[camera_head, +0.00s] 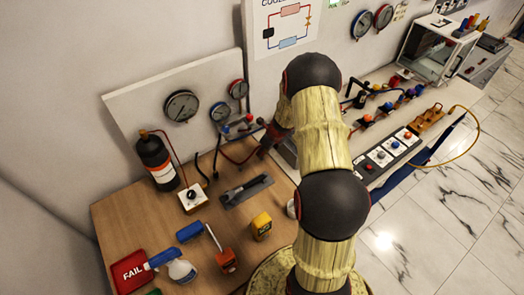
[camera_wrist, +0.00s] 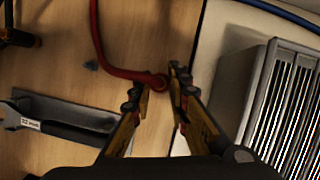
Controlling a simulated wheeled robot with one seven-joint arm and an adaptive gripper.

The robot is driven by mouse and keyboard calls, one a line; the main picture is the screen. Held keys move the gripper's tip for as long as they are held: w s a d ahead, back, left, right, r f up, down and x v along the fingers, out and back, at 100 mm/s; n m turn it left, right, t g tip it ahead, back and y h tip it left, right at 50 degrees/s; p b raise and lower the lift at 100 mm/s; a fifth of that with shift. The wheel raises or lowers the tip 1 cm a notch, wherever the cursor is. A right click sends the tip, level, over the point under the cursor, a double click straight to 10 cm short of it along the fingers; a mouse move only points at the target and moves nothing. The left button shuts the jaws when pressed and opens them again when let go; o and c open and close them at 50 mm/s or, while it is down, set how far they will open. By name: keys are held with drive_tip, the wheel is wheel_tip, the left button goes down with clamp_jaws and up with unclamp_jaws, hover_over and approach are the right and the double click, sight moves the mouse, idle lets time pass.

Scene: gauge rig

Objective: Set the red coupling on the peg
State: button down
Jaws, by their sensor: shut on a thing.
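The red coupling (camera_wrist: 153,80) is the end of a red hose (camera_wrist: 100,40) and sits between my fingertips in the wrist view. My gripper (camera_wrist: 158,88) is shut on it, above the wooden bench. In the head view the red hose (camera_head: 238,159) curves down from the wall fittings, and my arm hides most of the gripper and the coupling.
A wrench lies in a dark tray (camera_wrist: 75,108) at the lower left of the wrist view. A grey finned unit (camera_wrist: 285,100) stands close on the right. A black cylinder (camera_head: 156,158), gauges (camera_head: 181,106) and a yellow box (camera_head: 261,225) show in the head view.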

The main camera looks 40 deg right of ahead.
drive_tip(key=shift+f+b, duration=0.65)
drive_tip(key=shift+f, duration=0.35)
idle(0.3)
drive_tip(key=c, duration=1.9)
unclamp_jaws()
drive_tip(key=shift+o, duration=0.3)
drive_tip(key=o, duration=0.5)
drive_tip(key=shift+r, duration=0.1)
drive_tip(key=v, duration=1.2)
drive_tip(key=shift+w, duration=0.1)
